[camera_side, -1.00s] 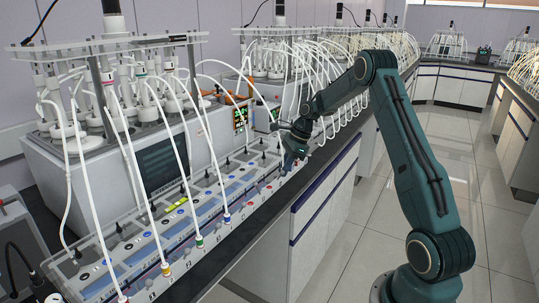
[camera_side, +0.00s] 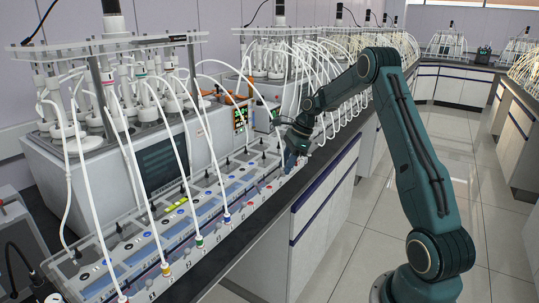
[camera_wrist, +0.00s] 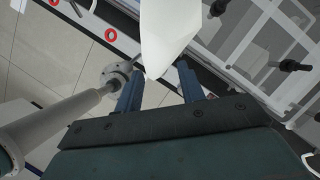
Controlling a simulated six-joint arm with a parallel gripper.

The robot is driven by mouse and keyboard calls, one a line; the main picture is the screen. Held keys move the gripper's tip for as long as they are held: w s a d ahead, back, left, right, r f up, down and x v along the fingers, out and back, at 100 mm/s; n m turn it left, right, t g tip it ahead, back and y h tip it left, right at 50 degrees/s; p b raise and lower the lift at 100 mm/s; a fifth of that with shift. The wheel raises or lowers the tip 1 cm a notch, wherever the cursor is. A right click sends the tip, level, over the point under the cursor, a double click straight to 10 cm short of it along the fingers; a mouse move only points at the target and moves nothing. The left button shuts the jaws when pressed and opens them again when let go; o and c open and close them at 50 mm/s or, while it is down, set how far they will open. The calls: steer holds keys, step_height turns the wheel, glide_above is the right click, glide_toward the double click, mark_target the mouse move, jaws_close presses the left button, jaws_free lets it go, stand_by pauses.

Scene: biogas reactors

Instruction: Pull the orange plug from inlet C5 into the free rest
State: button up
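My gripper (camera_side: 291,160) is at the far end of the long inlet panel (camera_side: 140,262), low over its front edge in the side view. In the wrist view my gripper (camera_wrist: 158,76) has its two blue fingers apart, with a visible gap between them. A white tube (camera_wrist: 168,35) crosses close to the camera, its pointed lower end showing between the fingertips. Nearer plugs in the panel are yellow (camera_side: 165,269), green (camera_side: 199,241) and blue (camera_side: 227,218), each with a white tube.
A pale rod with a round flange (camera_wrist: 115,76) lies left of the fingers in the wrist view. A clear rack with black fittings (camera_wrist: 289,65) is at right. White tubes (camera_side: 330,75) arch around my wrist. The aisle floor (camera_side: 345,245) is clear.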

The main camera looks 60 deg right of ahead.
steer(key=v, duration=1.2)
steer(key=shift+a+r, duration=0.1)
steer(key=shift+r, duration=0.05)
steer(key=s+a+r+n+h, duration=0.1)
steer(key=s+a+r+n, duration=0.2)
steer(key=a, duration=0.5)
steer(key=s+a+r+n, duration=0.1)
steer(key=a+r+n, duration=0.3)
steer(key=a+n, duration=0.3)
steer(key=s+a+r+n+h, duration=0.1)
steer(key=s+a+r+n, duration=0.15)
steer(key=a, duration=0.55)
steer(key=s+a+f+n+t, duration=0.1)
steer(key=s+a+f+n, duration=0.1)
steer(key=s+a+n, duration=0.2)
steer(key=s+a+f+n+t+h, duration=0.1)
steer(key=s+a+n, duration=0.3)
steer(key=s+n, duration=0.6)
steer(key=s+f, duration=0.1)
steer(key=s, duration=0.2)
steer(key=shift+s+a, duration=0.25)
steer(key=shift+s, duration=0.05)
